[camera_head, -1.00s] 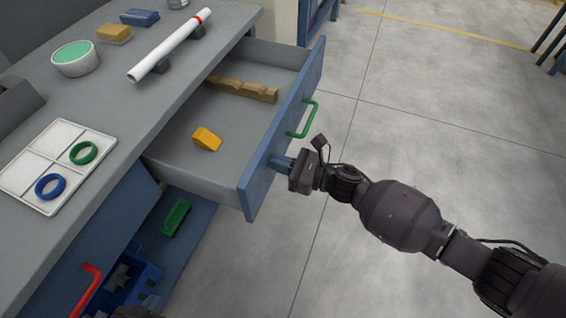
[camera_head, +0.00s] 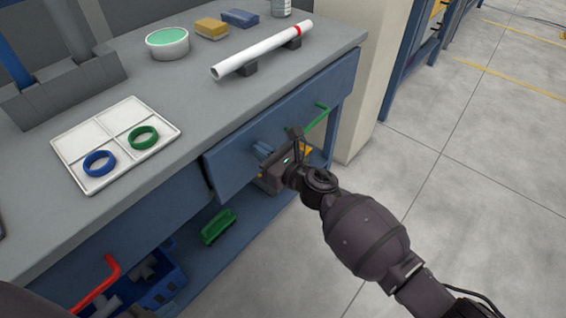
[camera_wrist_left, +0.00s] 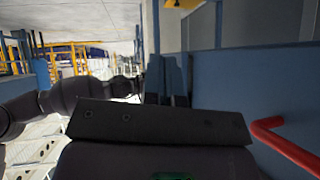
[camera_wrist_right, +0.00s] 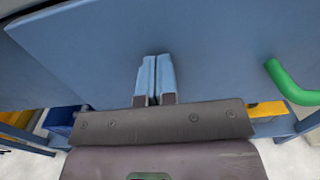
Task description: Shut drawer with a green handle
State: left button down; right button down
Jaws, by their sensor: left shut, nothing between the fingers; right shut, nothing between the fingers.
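The blue drawer front (camera_head: 236,162) with the green handle (camera_head: 317,118) stands close against the workbench, and its inside is hidden by the tabletop. Its left end seems to stand slightly proud; I cannot tell whether it is flush. My right gripper (camera_head: 262,150) is shut and empty, its fingertips at the drawer front, left of the green handle. In the right wrist view the shut blue fingers (camera_wrist_right: 156,78) point at the blue panel, with the green handle (camera_wrist_right: 290,83) to the right. My left gripper (camera_wrist_left: 167,78) is shut and empty near a red handle (camera_wrist_left: 285,145).
The benchtop (camera_head: 215,110) carries a white tray (camera_head: 122,108) with blue and green rings, a white pipe (camera_head: 262,50) on supports and a round container (camera_head: 167,44). Below are a green bin (camera_head: 218,227), a blue bin (camera_head: 160,285) and the red handle (camera_head: 100,287). Floor at right is clear.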

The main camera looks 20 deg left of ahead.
pick_arm(q)
jog(key=shift+w+r+b, duration=0.2)
jog(key=shift+w+b, duration=0.1)
jog(key=shift+b, duration=0.15)
pick_arm(e)
jog(key=x, duration=0.3)
jog(key=shift+w+a+r, duration=0.1)
jog(key=shift+a+r, duration=0.05)
jog(key=shift+r, duration=0.2)
pick_arm(q)
jog(key=shift+s, duration=0.1)
